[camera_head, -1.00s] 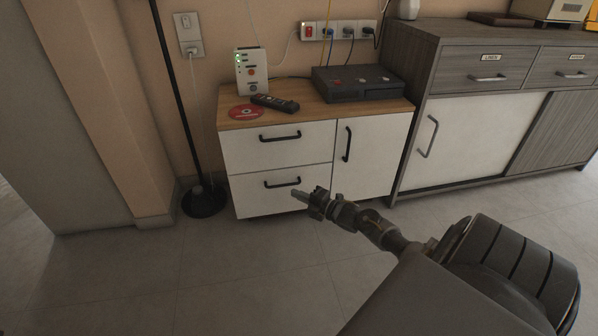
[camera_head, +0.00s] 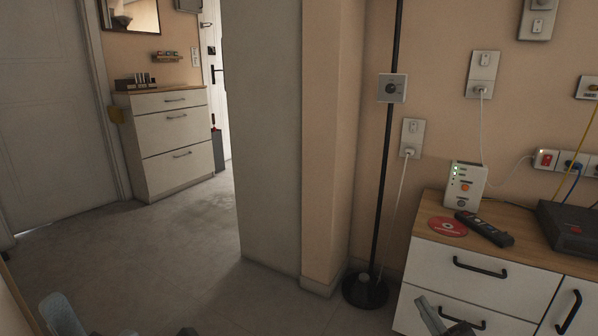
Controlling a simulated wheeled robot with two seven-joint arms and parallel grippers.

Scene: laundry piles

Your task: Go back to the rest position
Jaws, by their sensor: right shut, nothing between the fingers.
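My right gripper (camera_head: 430,314) shows at the bottom edge, in front of the low white cabinet (camera_head: 415,312). Its pale fingertips are together and hold nothing. Most of the right arm is below the picture. My left gripper cannot be made out.
A black lamp pole (camera_head: 385,165) stands beside the wall corner. The low cabinet carries a white router (camera_head: 465,186), a remote (camera_head: 484,229) and a red disc (camera_head: 447,227). A white dresser (camera_head: 170,140) stands far left. The floor (camera_head: 150,250) between is mostly clear. Unclear grey-blue shapes (camera_head: 62,315) show bottom left.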

